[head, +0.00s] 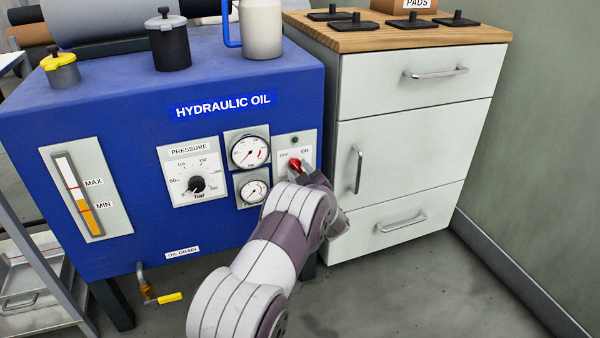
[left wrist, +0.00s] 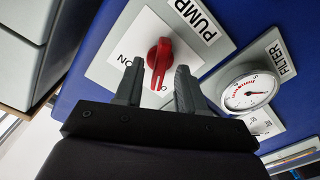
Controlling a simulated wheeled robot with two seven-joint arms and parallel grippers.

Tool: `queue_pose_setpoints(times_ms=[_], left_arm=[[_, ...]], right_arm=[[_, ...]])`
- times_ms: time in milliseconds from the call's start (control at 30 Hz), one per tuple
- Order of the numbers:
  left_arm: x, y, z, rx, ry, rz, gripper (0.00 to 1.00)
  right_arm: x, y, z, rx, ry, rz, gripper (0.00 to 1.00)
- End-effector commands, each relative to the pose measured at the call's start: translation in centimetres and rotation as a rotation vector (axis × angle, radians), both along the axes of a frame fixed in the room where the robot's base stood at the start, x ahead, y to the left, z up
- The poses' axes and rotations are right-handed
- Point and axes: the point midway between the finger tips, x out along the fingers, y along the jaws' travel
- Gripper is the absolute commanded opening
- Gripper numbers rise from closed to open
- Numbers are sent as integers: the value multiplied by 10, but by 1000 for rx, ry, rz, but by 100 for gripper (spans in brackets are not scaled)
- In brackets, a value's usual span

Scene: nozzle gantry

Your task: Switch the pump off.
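The pump switch is a red rotary knob (head: 296,165) on a pale plate at the right of the blue tank's front. In the left wrist view the red knob (left wrist: 160,55) stands between my two fingertips, with ON lettered to its left. I cannot tell surely which mark the knob points to. My left gripper (head: 304,178) is at the knob, and its fingers (left wrist: 159,72) are open, one on each side, with visible gaps. The PUMP label (left wrist: 195,18) shows beside the plate. My left wrist hides part of the plate in the head view. My right gripper is not in view.
The blue hydraulic oil tank (head: 110,130) carries a pressure dial (head: 196,185), two gauges (head: 249,151) and a level glass (head: 77,195). A white drawer cabinet (head: 400,130) stands close on the right. A yellow-handled drain valve (head: 165,298) sticks out low at the front.

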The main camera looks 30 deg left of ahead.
Motion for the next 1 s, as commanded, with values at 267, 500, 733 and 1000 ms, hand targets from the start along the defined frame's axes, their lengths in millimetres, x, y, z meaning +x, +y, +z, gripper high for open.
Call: queue_pose_setpoints(times_ms=[267, 500, 733, 1000], left_arm=[[-12, -16, 6, 1, 2, -3, 39], [-54, -65, 6, 1, 3, -4, 39], [-79, -94, 2, 1, 1, -2, 39], [-83, -97, 0, 0, 0, 0, 39]], right_arm=[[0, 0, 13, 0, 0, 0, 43], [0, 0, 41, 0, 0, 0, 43], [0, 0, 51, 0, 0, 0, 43], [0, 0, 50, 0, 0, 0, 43]])
